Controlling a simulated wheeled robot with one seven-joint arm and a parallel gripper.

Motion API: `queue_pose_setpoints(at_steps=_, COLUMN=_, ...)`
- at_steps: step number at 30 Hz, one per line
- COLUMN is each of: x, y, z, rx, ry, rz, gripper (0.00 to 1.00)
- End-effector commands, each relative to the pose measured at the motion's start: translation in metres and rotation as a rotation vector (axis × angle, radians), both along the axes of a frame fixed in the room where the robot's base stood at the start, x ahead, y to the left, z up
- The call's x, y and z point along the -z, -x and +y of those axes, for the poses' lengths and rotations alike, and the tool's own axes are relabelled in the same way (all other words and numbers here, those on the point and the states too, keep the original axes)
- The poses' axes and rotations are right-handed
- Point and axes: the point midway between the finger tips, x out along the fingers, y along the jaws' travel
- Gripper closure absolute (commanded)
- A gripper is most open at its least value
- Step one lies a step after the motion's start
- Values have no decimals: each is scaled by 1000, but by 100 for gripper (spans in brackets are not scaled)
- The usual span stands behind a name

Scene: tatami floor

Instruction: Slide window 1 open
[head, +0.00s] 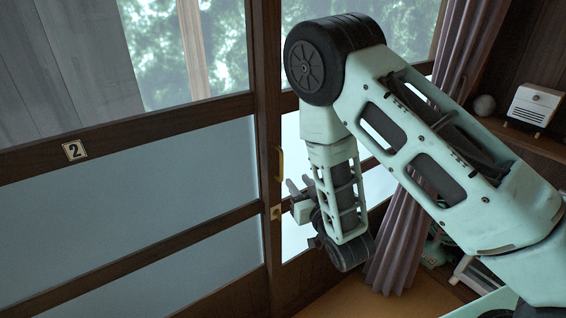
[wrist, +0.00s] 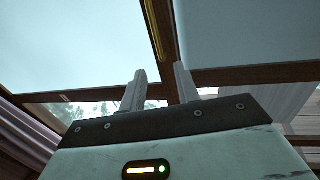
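A sliding window panel with a "2" plate (head: 75,151) fills the left of the head view. Another panel (head: 290,140) stands to its right, largely hidden behind my arm; no number plate shows on it. A brass handle (head: 279,163) is on the dark upright between the panes. It also shows in the wrist view as a thin brass strip (wrist: 154,32) above and between my fingers. My gripper (wrist: 159,88) is open and empty, its two fingers apart. In the head view my gripper (head: 291,196) is beside the upright, a little below the handle; contact cannot be told.
A small square brass fitting (head: 276,212) sits low on the upright. A purple curtain (head: 402,245) hangs right of the window. A wooden shelf (head: 525,137) with a white box (head: 533,106) is at the right. Tatami floor (head: 345,300) shows below.

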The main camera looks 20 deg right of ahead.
Motion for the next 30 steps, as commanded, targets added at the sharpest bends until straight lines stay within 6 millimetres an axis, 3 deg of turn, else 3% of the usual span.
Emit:
queue_pose_setpoints(at_steps=9, x=-4, y=-66, z=7, rx=2, ry=1, rz=-1, gripper=68)
queue_pose_setpoints(at_steps=15, x=-3, y=-94, z=10, rx=2, ry=1, rz=0, gripper=68)
queue_pose_setpoints(at_steps=21, x=-1, y=-106, z=12, rx=2, ry=1, rz=1, gripper=68)
queue_pose_setpoints(at_steps=29, x=0, y=-107, z=12, rx=2, ry=1, rz=1, gripper=68)
queue_pose_setpoints(at_steps=30, x=0, y=-107, z=12, rx=2, ry=1, rz=1, gripper=76)
